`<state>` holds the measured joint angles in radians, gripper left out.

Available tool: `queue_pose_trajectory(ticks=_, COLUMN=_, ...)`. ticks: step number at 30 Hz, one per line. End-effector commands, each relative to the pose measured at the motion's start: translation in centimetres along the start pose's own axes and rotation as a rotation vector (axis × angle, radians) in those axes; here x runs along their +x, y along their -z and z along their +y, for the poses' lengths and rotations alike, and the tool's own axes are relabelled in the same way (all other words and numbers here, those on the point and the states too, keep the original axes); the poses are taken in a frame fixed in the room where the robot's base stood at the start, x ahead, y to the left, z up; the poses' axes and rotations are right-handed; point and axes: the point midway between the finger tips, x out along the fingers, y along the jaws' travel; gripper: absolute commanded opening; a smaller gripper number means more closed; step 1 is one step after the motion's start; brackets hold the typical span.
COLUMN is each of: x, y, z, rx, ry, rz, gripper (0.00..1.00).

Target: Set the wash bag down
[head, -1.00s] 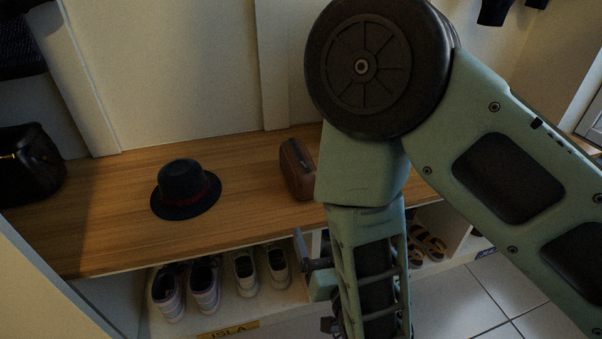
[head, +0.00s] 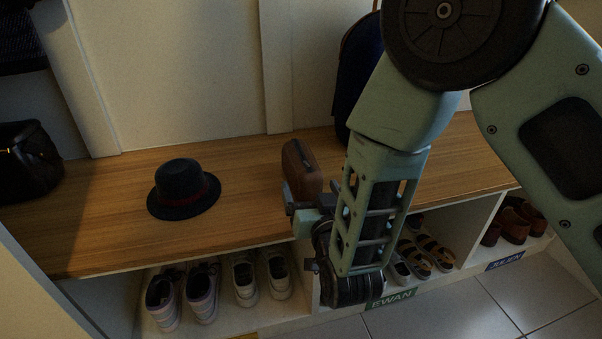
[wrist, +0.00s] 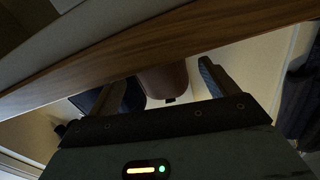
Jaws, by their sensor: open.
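The wash bag, a brown rounded case (head: 302,167), stands upright on the wooden bench top (head: 245,215), right of the middle. My gripper (head: 303,192) is open at the bench's front edge, right at the bag's lower front, and hides its base in the head view. In the wrist view the bag (wrist: 164,80) shows between the two spread fingers of my gripper (wrist: 165,82), with a gap to the right finger. Whether the left finger touches it I cannot tell.
A black hat with a red band (head: 183,189) sits left of the bag. A black handbag (head: 28,162) is at the far left and a dark blue backpack (head: 358,80) behind my arm. Shoes (head: 183,294) fill cubbies below. Bench between hat and bag is clear.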

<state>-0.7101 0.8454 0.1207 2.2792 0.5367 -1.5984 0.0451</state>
Motion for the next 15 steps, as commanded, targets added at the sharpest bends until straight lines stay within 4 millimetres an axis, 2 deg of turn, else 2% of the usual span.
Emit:
queue_pose_trajectory(ticks=7, x=3.6, y=0.1, z=-0.1, rx=0.002, ry=-0.002, rz=0.005, gripper=0.85)
queue_pose_trajectory(ticks=15, x=4.4, y=0.4, z=-0.2, rx=0.0, ry=0.0, rz=0.001, gripper=0.85)
